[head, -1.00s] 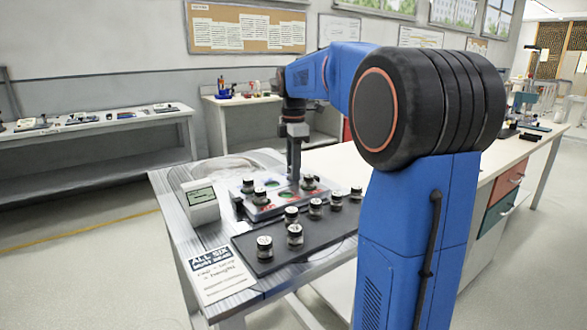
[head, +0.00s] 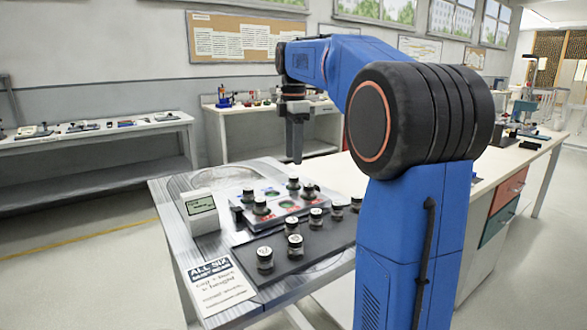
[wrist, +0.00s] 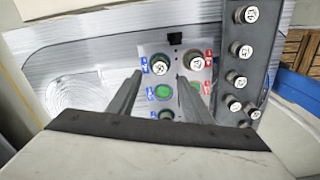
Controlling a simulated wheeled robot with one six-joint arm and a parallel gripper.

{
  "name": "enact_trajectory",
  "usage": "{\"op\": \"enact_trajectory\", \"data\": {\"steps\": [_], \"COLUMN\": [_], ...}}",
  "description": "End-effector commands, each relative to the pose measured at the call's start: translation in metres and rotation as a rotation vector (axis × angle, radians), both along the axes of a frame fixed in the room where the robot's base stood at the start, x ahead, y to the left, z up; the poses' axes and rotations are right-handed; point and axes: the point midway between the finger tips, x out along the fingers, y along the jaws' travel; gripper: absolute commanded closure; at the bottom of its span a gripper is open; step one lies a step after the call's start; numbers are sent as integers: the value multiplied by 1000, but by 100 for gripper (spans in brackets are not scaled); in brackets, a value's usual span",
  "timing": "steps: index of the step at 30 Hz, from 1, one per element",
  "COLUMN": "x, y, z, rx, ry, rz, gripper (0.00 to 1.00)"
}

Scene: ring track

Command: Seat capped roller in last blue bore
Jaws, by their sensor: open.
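The bore plate (wrist: 178,78) lies below my gripper. It has a column with blue labels on the left and one with red labels on the right in the wrist view. In the blue column, a capped roller (wrist: 160,63) stands in the top bore and another (wrist: 165,115) in the bottom one. The middle blue bore (wrist: 162,92) looks green and empty. In the red column a roller (wrist: 197,62) stands at the top, with a green empty bore (wrist: 195,85) below it. My gripper (head: 296,160) is open and empty, raised above the plate.
A dark tray (head: 330,237) in front of the plate holds several capped rollers (head: 265,258). A small display box (head: 200,212) stands left of the plate, and a printed card (head: 217,284) lies at the table's near left edge. The air around my gripper is clear.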

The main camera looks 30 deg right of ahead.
Motion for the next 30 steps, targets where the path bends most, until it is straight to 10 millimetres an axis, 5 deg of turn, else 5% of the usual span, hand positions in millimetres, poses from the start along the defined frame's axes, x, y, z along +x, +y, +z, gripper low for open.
{"op": "enact_trajectory", "data": {"steps": [9,30], "x": [0,0], "y": [0,0], "z": [35,37], "rx": [0,-1], "ry": [-2,-3], "rz": [0,0], "gripper": [54,54]}}
